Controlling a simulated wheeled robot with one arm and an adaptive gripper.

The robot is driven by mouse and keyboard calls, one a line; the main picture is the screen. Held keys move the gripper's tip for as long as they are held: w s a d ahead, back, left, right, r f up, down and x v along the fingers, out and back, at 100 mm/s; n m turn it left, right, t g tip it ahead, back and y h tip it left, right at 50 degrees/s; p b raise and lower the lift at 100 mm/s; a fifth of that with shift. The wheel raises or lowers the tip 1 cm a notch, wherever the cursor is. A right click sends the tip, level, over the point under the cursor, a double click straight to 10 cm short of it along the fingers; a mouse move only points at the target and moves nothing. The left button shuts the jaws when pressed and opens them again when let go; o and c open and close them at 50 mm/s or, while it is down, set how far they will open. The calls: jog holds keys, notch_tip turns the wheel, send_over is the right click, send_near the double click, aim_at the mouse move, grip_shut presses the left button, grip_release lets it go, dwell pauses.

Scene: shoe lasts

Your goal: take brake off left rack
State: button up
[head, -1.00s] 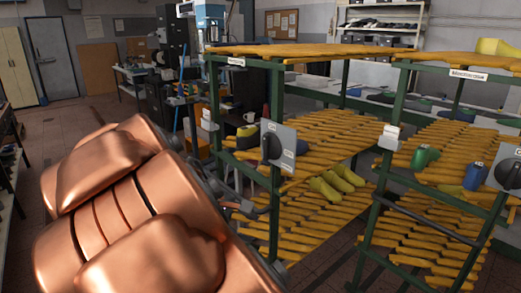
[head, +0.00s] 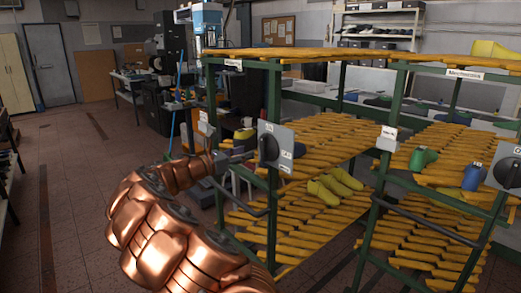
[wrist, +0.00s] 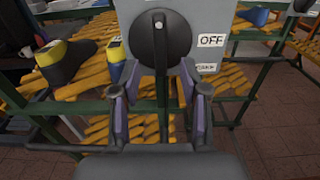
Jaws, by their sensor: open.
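The left rack (head: 273,100) is a green frame with yellow slatted shelves. On its front post is a grey brake plate (head: 269,135) with a round black knob (head: 268,151). In the wrist view the knob (wrist: 160,38) has an upright bar handle, with an "OFF" label (wrist: 211,40) to its right and a second label, which seems to read "BRAKE", below that. My gripper (head: 248,156) is just left of the plate in the head view. In the wrist view my gripper (wrist: 160,92) is open and empty, its fingers on either side below the knob. I cannot tell whether they touch it.
A second rack (head: 385,170) stands to the right with its own plate and black knob (head: 510,172). Yellow shoe lasts (head: 335,184) lie on the left rack's shelf. Dark push bars cross the rack fronts. Floor at left is clear.

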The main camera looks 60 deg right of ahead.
aim_at(262, 147)
jog(key=shift+p+x, duration=0.7)
jog(key=shift+x, duration=3.2)
grip_shut()
